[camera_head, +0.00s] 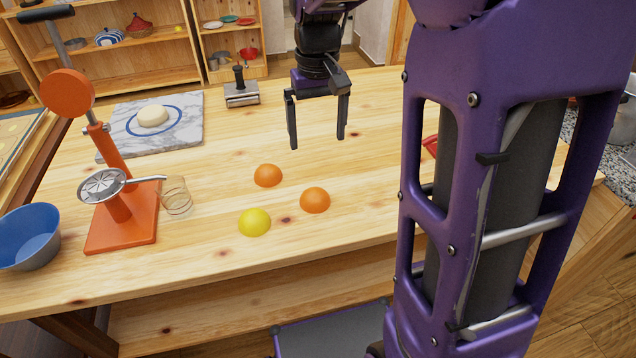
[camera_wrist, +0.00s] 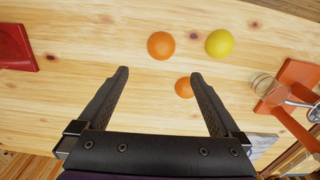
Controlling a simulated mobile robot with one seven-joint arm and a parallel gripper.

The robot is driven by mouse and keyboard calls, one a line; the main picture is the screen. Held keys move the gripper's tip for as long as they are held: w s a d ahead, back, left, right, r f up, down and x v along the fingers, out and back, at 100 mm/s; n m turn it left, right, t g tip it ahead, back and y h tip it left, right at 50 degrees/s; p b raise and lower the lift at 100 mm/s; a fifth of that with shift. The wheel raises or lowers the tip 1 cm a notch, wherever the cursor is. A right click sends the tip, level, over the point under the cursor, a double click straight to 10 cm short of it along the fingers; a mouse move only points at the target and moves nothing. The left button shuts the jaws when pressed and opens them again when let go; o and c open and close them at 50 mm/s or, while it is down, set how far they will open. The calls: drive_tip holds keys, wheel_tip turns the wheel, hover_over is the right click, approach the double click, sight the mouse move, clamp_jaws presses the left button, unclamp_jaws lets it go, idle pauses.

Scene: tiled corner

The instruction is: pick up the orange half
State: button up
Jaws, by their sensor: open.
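Two orange halves lie dome-up on the wooden table in the head view. One orange half (camera_head: 268,175) is farther back, and the other orange half (camera_head: 315,200) is nearer and to its right. A yellow half (camera_head: 254,222) lies in front of them. My gripper (camera_head: 318,142) is open and empty, above the table and behind the halves. In the wrist view, my gripper (camera_wrist: 160,75) has one orange half (camera_wrist: 184,87) near its right finger, partly hidden by it. The other orange half (camera_wrist: 161,45) lies beyond the fingertips, beside the yellow half (camera_wrist: 219,43).
An orange press (camera_head: 120,215) and a glass (camera_head: 175,196) stand to the left. A blue bowl (camera_head: 28,236) is at the left edge. A marble board (camera_head: 190,128) with dough (camera_head: 152,116) lies at the back left. Bare wood surrounds the halves.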

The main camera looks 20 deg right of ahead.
drive_tip(key=b, duration=0.1)
hover_over(315, 192)
drive_tip(key=f, duration=1.1)
drive_tip(key=shift+s+d+f, duration=0.1)
drive_tip(key=shift+s, duration=0.25)
drive_tip(key=shift+w+f+b, duration=0.2)
drive_tip(key=shift+f+b, duration=0.05)
drive_tip(key=shift+f, duration=1.2)
drive_tip(key=shift+w+f+b, duration=0.15)
drive_tip(key=shift+f+b, duration=0.1)
drive_tip(key=shift+f, duration=1.15)
drive_tip(key=c, duration=1.1)
drive_tip(key=shift+r, duration=0.1)
